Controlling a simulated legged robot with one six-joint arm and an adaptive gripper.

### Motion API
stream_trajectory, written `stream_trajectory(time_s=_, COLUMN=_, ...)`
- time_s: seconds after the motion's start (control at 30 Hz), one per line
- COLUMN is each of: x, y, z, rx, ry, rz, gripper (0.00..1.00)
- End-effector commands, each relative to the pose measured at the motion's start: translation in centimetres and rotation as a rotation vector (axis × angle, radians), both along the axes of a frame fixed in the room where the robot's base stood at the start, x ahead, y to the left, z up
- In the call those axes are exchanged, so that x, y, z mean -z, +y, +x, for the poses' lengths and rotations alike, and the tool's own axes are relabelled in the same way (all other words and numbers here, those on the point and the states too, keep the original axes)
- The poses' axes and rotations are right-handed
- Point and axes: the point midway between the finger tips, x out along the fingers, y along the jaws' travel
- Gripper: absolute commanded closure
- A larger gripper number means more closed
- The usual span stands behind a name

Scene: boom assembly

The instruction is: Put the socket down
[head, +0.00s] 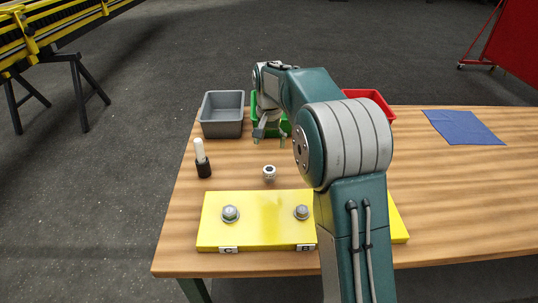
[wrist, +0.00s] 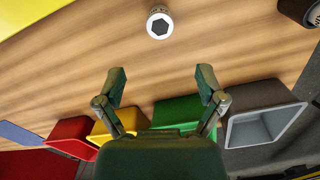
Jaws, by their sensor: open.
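The socket (head: 269,173) is a small silver cylinder standing upright on the wooden table (head: 450,190), behind the yellow plate. In the wrist view the socket (wrist: 159,23) shows its dark hexagonal opening, near the top middle. My gripper (head: 270,141) is above the table in front of the green bin, beyond the socket as seen from the head. In the wrist view my gripper (wrist: 161,82) has its two fingers spread wide with nothing between them. The socket is apart from the fingers.
A yellow plate (head: 265,213) with bolts and labels C and B lies at the front. A grey bin (head: 222,127), a green bin (wrist: 182,110), a yellow bin (wrist: 101,133) and a red bin (head: 382,103) stand along the back. A black-and-white bottle-like item (head: 203,164) stands left; a blue cloth (head: 462,127) lies right.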

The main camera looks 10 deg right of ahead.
Motion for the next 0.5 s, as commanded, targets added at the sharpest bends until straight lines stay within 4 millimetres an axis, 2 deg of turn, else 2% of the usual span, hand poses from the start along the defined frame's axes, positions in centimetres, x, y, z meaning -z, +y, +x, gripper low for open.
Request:
stream_trajectory(time_s=0.13, x=-1.1, y=0.0, z=-0.1, rx=-0.001, ry=-0.001, rz=0.0, gripper=0.11)
stream_trajectory(time_s=0.23, x=-2.3, y=0.0, z=-1.0, rx=-0.013, ry=-0.018, rz=0.0, gripper=0.11)
stream_trajectory(time_s=0.37, x=-5.1, y=0.0, z=-4.1, rx=-0.056, ry=-0.067, rz=-0.002, gripper=0.11)
stream_trajectory(time_s=0.5, x=-7.9, y=0.0, z=-8.2, rx=-0.113, ry=-0.128, rz=-0.007, gripper=0.11)
